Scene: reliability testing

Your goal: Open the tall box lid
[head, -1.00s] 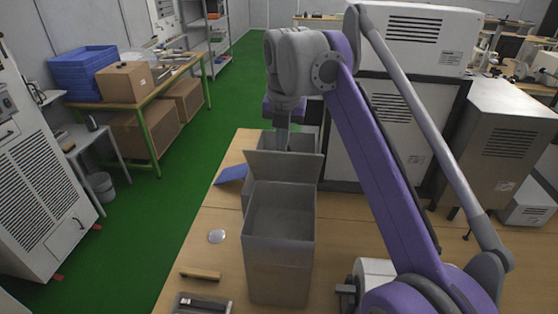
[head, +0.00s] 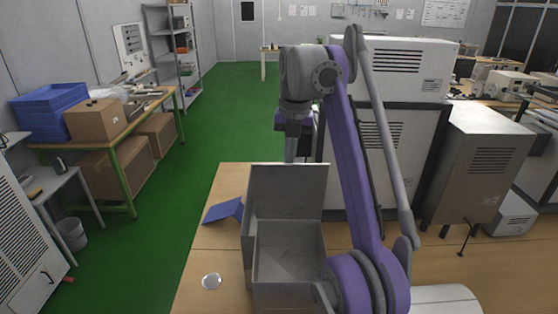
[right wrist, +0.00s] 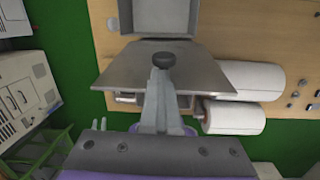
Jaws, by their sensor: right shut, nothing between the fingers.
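The tall grey box (head: 288,275) stands on the wooden table at the bottom middle of the head view, its top open toward me. Its flat grey lid (head: 287,190) stands raised, roughly upright, at the far side of the opening. My right gripper (head: 291,152) points down just behind the lid, its tips partly hidden by the lid's upper edge. In the right wrist view, the shut gripper (right wrist: 163,60) lies over a wide grey panel (right wrist: 200,75) that seems to be the lid. I cannot tell whether they touch. My left gripper is out of view.
A blue folded piece (head: 222,211) and a small round disc (head: 211,281) lie left of the box. White machine cabinets (head: 395,70) stand behind on the right. A grey metal cabinet (head: 480,165) is farther right.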

